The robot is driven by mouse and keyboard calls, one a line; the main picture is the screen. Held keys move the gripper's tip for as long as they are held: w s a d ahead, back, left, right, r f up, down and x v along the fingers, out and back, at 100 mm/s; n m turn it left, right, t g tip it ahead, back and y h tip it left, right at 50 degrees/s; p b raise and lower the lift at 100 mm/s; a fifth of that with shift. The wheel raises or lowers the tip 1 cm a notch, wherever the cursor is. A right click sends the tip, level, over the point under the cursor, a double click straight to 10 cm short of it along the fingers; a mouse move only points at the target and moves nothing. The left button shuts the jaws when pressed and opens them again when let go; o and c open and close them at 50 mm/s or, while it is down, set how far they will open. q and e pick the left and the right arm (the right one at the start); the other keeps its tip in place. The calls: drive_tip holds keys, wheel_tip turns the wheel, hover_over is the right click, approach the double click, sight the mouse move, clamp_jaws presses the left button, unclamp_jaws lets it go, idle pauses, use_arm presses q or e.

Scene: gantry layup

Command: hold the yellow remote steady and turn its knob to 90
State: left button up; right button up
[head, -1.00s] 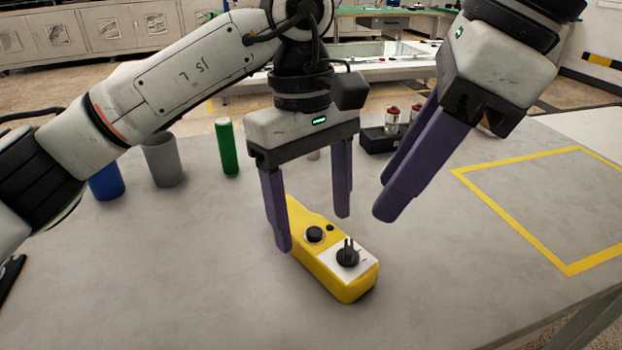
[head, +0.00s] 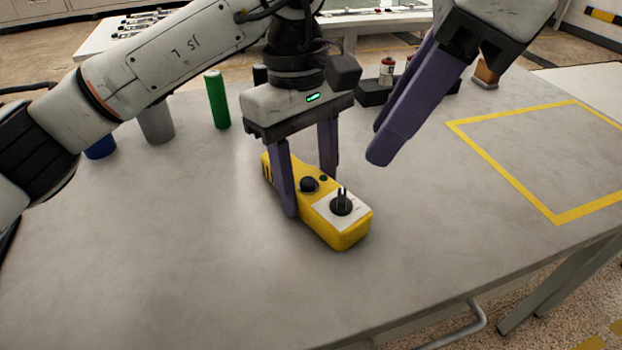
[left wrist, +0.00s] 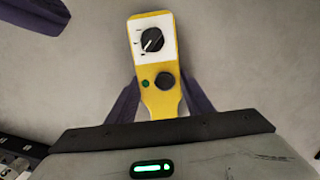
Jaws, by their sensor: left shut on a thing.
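The yellow remote (head: 338,235) lies on the grey table, its near end toward me. A black knob (head: 341,206) stands on the white plate on its near end; a black round button (head: 309,184) is behind it. In the left wrist view the remote (left wrist: 163,98) shows its knob (left wrist: 152,40), with a white pointer line aimed at an angle. My left gripper (head: 308,195) is shut on the remote behind the button, one finger on each side. My right gripper (head: 383,155) hangs above the table to the right of the remote, apart from it; only part of its jaws shows.
A green cylinder (head: 217,100), a grey cup (head: 157,123) and a blue cup (head: 100,147) stand at the back left. A black holder (head: 376,92) with small bottles is at the back. A yellow taped outline (head: 510,176) marks empty table at right.

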drive_tip(key=s+a+r+n+g+y, duration=0.5)
drive_tip(key=s+a+r+g+y, duration=0.4)
drive_tip(key=s+a+r, duration=0.7)
wheel_tip(320, 180, up, 14)
drive_tip(key=a+m+y, duration=0.1)
drive_tip(key=a+y, duration=0.1)
drive_tip(key=y, duration=0.4)
drive_tip(key=w+a+r+m+t+y, duration=0.2)
drive_tip(key=w+r+m+t+y, duration=0.2)
drive_tip(key=w+r+m+t, duration=0.3)
drive_tip(key=w+a+f+m+t+h, duration=0.2)
drive_tip(key=w+f+m+t+h, duration=0.2)
drive_tip(key=w+f+m+t, duration=0.4)
drive_tip(key=m+g+h, duration=0.3)
drive_tip(key=m+h, duration=0.1)
drive_tip(key=h, duration=1.5)
approach(343, 195)
drive_tip(key=shift+m, duration=0.3)
drive_tip(key=x, duration=0.7)
drive_tip(key=shift+w+f, duration=0.15)
drive_tip(key=shift+f, duration=0.25)
